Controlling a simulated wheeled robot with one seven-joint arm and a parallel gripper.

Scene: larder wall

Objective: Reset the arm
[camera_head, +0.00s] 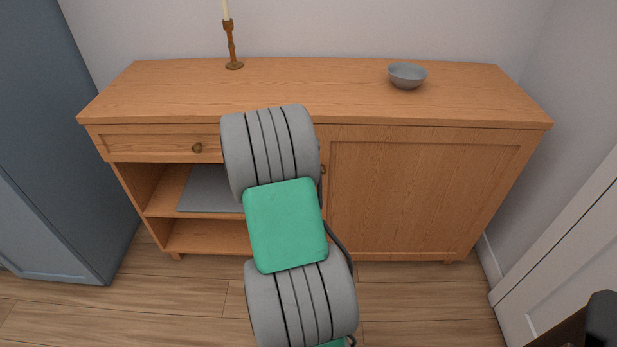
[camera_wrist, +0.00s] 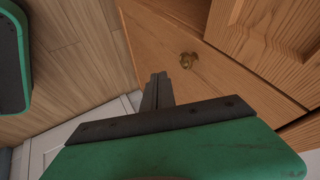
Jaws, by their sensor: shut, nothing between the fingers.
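My arm, with grey rounded links and a green section, rises through the middle of the head view in front of the wooden sideboard (camera_head: 430,190). My gripper is not visible in the head view. In the wrist view my gripper (camera_wrist: 158,88) is shut and empty, its dark fingers together. It points toward the sideboard's wooden front (camera_wrist: 150,30), near a brass knob (camera_wrist: 188,59). The fingertips appear apart from the knob. I cannot tell which of the sideboard's knobs this is.
On the sideboard stand a candlestick (camera_head: 231,45) at the left and a grey bowl (camera_head: 407,76) at the right. The drawer (camera_head: 160,145) looks shut above open shelves holding a grey mat (camera_head: 208,190). A blue-grey cabinet (camera_head: 60,130) stands left; a white door (camera_head: 565,265) is right.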

